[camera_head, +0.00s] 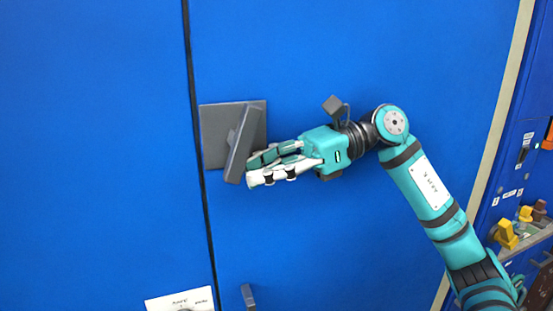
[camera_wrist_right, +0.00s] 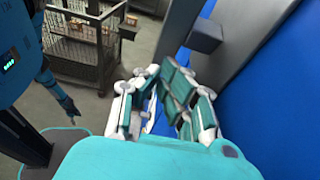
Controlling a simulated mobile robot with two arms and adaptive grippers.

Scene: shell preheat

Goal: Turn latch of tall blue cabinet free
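The tall blue cabinet (camera_head: 330,50) fills most of the head view. Its latch is a dark grey square plate (camera_head: 216,120) with a grey handle bar (camera_head: 240,145) on it, tilted with its top to the right. My right gripper (camera_head: 258,167) is just right of the handle's lower half, fingers pointing left at it. I cannot tell whether they touch it. In the right wrist view, the gripper's fingers (camera_wrist_right: 158,90) stand apart with nothing clearly held between them. The handle bar (camera_wrist_right: 178,28) appears beyond the fingertips. My left gripper is not in view.
A dark door seam (camera_head: 197,155) runs left of the latch. Below are a white label (camera_head: 180,300) and another small grey handle (camera_head: 248,297). A blue panel with yellow knobs (camera_head: 504,234) stands at the right. The wrist view shows a wire cart (camera_wrist_right: 80,45) on the floor.

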